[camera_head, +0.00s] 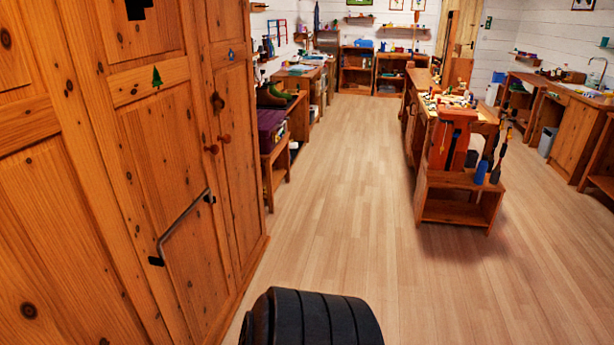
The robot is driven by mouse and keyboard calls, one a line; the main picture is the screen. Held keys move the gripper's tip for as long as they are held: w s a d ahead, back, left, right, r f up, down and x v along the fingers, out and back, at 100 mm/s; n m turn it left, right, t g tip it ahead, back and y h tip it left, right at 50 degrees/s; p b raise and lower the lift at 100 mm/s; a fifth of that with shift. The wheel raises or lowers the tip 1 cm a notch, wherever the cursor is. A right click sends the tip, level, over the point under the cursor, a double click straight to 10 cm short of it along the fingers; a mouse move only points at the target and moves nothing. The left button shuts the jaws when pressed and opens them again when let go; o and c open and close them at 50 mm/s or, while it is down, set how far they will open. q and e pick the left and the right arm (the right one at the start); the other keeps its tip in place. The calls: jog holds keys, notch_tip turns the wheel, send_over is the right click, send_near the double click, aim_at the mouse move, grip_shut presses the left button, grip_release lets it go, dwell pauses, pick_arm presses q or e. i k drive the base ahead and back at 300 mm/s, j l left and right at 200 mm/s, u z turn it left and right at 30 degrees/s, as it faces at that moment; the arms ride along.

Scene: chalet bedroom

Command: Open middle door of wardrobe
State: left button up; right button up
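The wooden wardrobe (60,190) fills the left side of the head view, its front seen at a steep angle. Its middle door (165,150) carries a green tree mark and appears shut. A thin dark bar handle (183,226) runs slantwise across the lower part of this door. A wooden knob (211,149) sits near the door's right edge. The right door (237,150) has a blue mark and its own knob (224,138), and also looks shut. Neither of my grippers shows in this view.
A black ribbed part of mine shows at the bottom middle. Bare wooden floor (335,210) lies right of the wardrobe. A low bench (277,165) stands beyond it along the left wall. A workbench (455,205) with tools stands at centre right; a sink counter (580,130) is far right.

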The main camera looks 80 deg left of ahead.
aim_at(71, 272)
jog(key=u, duration=4.35)
